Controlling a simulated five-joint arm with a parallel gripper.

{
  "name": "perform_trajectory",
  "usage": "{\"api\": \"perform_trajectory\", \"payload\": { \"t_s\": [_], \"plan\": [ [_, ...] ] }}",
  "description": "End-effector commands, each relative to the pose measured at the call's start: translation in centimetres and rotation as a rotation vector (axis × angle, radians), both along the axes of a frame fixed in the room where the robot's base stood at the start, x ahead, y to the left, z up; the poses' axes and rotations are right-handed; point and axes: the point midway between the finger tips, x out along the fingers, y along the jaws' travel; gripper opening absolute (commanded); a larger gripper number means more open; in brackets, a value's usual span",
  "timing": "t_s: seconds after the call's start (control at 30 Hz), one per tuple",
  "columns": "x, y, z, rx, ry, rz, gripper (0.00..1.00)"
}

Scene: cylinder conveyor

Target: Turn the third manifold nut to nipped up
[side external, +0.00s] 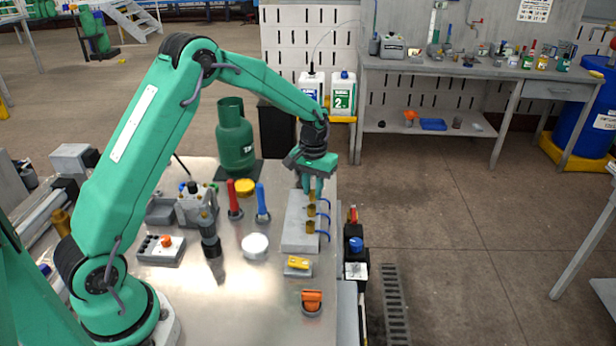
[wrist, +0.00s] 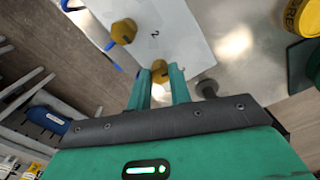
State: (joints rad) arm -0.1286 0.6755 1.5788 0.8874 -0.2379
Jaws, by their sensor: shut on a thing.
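The manifold is a pale grey block (side external: 297,230) with a row of brass nuts along it and blue hoses on its right side. My gripper (side external: 316,190) points down at the block's far end in the side view. In the wrist view its two green fingers (wrist: 159,86) stand either side of a brass nut (wrist: 159,71) and are shut on it. The fingers partly hide this nut. Another brass nut (wrist: 123,31) with a dark mark sits further along the block, beside a printed 2. The held nut's own number and its exact angle cannot be made out.
Red (side external: 234,199) and blue (side external: 262,203) upright handles stand left of the manifold. A green gas cylinder (side external: 235,140) is behind them. A white round piece (side external: 255,246), a yellow-topped block (side external: 298,264) and an orange clip (side external: 312,300) lie nearby. The bench's right edge is close.

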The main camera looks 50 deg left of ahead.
Motion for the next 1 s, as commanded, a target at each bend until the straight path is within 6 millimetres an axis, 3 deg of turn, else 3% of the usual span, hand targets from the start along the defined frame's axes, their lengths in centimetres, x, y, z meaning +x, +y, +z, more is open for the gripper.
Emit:
{"api": "perform_trajectory", "payload": {
  "t_s": [1.0],
  "plan": [
    [0.03,0.03,0.09,0.0,-0.001,-0.929,0.0]
  ]
}}
